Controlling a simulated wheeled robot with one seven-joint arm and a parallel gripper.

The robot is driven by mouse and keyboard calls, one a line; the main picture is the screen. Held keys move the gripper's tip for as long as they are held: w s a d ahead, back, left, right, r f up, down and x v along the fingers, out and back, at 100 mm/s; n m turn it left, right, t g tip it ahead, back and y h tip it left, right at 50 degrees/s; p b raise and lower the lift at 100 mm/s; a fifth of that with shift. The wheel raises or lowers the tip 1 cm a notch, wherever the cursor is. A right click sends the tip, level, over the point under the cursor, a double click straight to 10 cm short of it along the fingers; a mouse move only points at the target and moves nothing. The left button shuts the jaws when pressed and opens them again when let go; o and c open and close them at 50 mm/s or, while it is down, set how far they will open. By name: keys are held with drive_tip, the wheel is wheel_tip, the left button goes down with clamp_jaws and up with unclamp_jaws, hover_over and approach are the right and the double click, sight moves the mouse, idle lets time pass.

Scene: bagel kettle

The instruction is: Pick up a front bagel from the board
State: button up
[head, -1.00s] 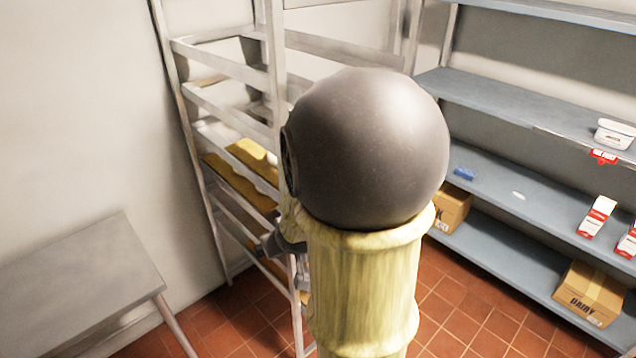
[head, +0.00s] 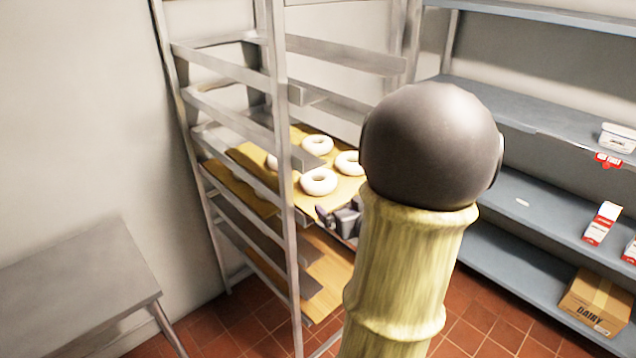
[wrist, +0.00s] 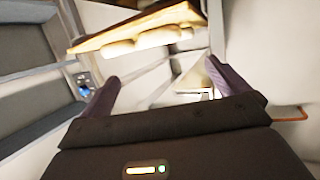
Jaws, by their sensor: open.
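Several pale ring-shaped bagels lie on a wooden board on the metal rack in the head view. A front bagel (head: 318,181) is near the board's front edge, and another front bagel (head: 349,162) is to its right. A bagel (head: 317,145) lies farther back. The board (head: 308,205) sits partly behind a rack post. My gripper (head: 338,215) is just in front of the board's edge, empty and apart from the bagels. In the wrist view my gripper (wrist: 160,85) has its two fingers wide apart, and the board (wrist: 130,28) with bagels (wrist: 155,37) shows beyond the fingertips.
The metal rack's upright post (head: 283,150) and rails stand close to my gripper. Another wooden board (head: 325,275) is on a lower level. A metal table (head: 75,265) is at left. Blue-grey shelves (head: 530,205) with a dairy box (head: 596,300) stand at right.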

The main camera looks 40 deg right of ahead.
drive_tip(key=shift+w, duration=0.15)
drive_tip(key=p, duration=0.5)
approach(320, 182)
drive_tip(key=x, duration=0.3)
drive_tip(key=f+x, duration=0.1)
drive_tip(key=x, duration=0.2)
drive_tip(key=shift+d, duration=0.2)
drive_tip(key=shift+w+d+p, duration=0.1)
drive_tip(key=shift+w+p, duration=0.25)
drive_tip(key=p+x, duration=0.1)
drive_tip(key=x, duration=0.3)
drive_tip(key=shift+w+d+p, duration=0.1)
drive_tip(key=shift+w+p, duration=0.1)
drive_tip(key=shift+p, duration=0.1)
